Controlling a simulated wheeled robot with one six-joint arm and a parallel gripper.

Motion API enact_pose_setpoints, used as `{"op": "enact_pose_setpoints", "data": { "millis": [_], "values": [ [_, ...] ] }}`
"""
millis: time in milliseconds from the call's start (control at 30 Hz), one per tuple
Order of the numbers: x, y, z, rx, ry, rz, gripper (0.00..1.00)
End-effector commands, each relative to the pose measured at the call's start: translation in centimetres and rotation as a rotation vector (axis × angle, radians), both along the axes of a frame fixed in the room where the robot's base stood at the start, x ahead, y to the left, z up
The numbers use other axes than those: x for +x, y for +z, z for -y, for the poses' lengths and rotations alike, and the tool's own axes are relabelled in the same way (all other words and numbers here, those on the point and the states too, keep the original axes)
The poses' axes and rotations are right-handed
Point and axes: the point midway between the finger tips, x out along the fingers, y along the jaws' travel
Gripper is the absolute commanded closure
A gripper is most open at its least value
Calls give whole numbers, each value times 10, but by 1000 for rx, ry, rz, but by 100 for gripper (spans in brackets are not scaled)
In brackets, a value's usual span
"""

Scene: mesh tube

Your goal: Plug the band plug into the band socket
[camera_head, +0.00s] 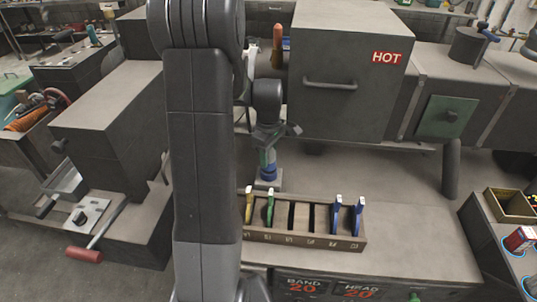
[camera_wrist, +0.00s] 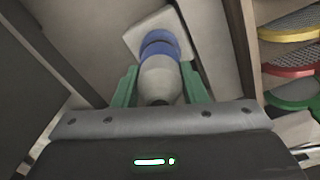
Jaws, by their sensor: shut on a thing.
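My gripper (camera_head: 267,158) has its green fingers closed around a pale grey plug with a blue collar. In the wrist view, the plug body (camera_wrist: 159,78) lies between the two fingers of my gripper (camera_wrist: 159,90). The blue collar (camera_wrist: 160,46) is beyond the fingertips, in front of a pale square plate (camera_wrist: 135,38). In the head view, the blue collar (camera_head: 268,172) is just above the same plate (camera_head: 266,185) on the bench. The plug looks roughly upright there. Whether the plate is the band socket, and whether the plug sits in it, I cannot tell.
A wooden rack (camera_head: 303,236) with yellow, green and blue handled pieces stands in front of the plug. A large grey box marked HOT (camera_head: 345,85) stands behind to the right. Bench space right of the rack (camera_head: 415,230) is clear. My arm hides the middle left.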

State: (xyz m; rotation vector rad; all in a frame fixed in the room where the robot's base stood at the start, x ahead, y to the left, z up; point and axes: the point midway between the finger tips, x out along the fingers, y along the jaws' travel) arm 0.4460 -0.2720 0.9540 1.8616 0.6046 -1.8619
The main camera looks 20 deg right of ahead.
Motion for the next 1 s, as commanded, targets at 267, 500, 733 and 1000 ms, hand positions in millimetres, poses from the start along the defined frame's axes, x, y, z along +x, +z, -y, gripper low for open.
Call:
{"op": "enact_pose_setpoints", "data": {
  "millis": [267, 500, 733, 1000],
  "values": [
    [0, 0, 0, 0, 0, 0, 82],
    [0, -4, 0, 0, 0, 0, 82],
    [0, -9, 0, 0, 0, 0, 82],
    [0, -12, 0, 0, 0, 0, 54]
  ]
}}
